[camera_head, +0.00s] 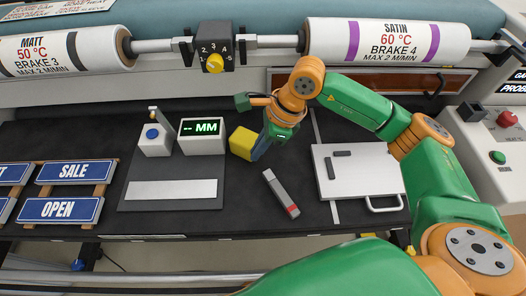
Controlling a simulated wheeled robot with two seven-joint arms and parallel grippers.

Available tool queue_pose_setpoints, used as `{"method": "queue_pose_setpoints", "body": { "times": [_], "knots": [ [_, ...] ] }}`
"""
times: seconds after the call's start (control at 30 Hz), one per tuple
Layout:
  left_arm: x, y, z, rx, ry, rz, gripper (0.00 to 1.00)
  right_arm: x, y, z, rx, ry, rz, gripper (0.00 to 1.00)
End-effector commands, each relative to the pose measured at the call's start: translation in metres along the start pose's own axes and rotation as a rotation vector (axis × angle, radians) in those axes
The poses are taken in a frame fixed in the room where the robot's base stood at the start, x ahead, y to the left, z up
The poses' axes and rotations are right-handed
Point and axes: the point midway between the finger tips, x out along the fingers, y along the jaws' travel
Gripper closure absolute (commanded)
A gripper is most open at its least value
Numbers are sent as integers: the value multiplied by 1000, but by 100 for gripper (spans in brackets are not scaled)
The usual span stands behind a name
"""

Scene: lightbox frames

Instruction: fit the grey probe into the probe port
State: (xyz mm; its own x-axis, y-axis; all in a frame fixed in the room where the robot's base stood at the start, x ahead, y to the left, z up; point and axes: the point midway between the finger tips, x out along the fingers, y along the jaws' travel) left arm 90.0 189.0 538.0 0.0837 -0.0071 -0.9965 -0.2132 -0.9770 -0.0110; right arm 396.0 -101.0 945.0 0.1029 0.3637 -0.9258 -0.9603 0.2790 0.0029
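A grey bar with a red end (281,193) lies slantwise on the dark bench in the head view; it may be the grey probe. My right gripper (262,147) is low over the bench, beside a yellow block (242,142), above and left of the bar and apart from it. Its fingers are small and partly hidden, so I cannot tell whether they are open or touch the block. A label reading "PROBE" (512,88) shows at the far right edge, near a black box (471,111). I cannot make out the port opening. My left gripper is out of view.
A gauge with a green "MM" display (202,128) and a white block with a blue button (155,140) stand on a grey mat. Blue signs (60,209) lie left. A white panel with a handle (365,181) lies right. Printed rollers (372,40) run along the back.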

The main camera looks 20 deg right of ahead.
Motion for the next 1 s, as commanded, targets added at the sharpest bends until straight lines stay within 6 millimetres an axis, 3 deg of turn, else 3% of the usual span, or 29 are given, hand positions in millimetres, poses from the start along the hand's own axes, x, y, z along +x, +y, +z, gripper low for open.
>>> {"method": "queue_pose_setpoints", "body": {
  "times": [0.03,0.2,0.53,0.83,1.0],
  "knots": [
    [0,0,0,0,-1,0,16,0,0,-1,0,0,0,78],
    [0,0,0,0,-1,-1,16,-1,1,-1,0,-1,0,38],
    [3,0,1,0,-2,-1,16,-4,0,-1,0,-1,-2,38],
    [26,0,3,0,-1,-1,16,-56,4,-11,0,-2,-5,38],
    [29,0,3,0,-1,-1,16,-70,1,-14,31,7,-9,38]
  ]
}}
